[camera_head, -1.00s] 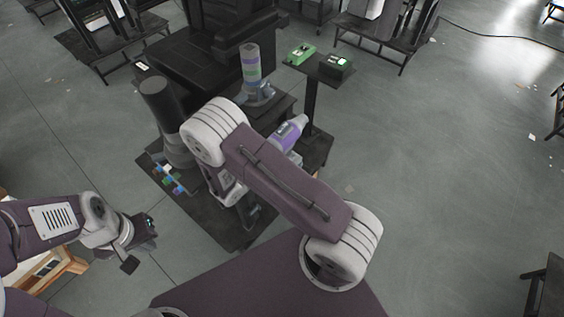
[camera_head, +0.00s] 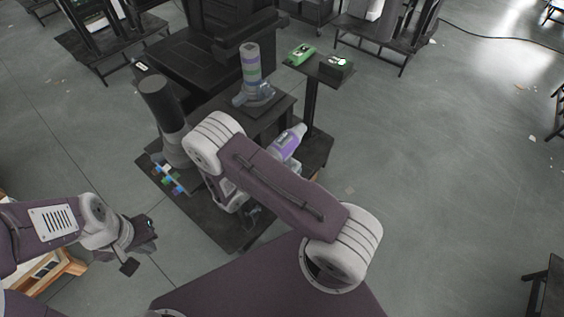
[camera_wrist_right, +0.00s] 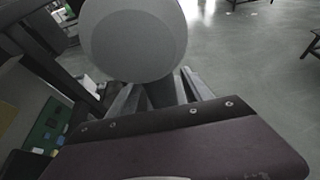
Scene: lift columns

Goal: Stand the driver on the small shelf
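The driver (camera_head: 286,143), violet with a pale grey nose, is tilted beside my right forearm in the head view. Its lower part is hidden behind the forearm, as is my right gripper; since it has shifted with the arm, it appears held. A large grey round surface (camera_wrist_right: 135,40) fills the top of the right wrist view; I cannot tell whether it is part of the driver. A small raised dark shelf (camera_head: 318,69) on a post stands behind the driver. My left gripper (camera_head: 142,247) is open and empty at lower left, with its fingers apart.
A green device (camera_head: 301,54) and a dark box (camera_head: 336,66) occupy the raised shelf. A banded cylinder (camera_head: 251,64) stands on a dark platform to its left. A dark column (camera_head: 162,105) and small coloured blocks (camera_head: 168,178) are left of my forearm.

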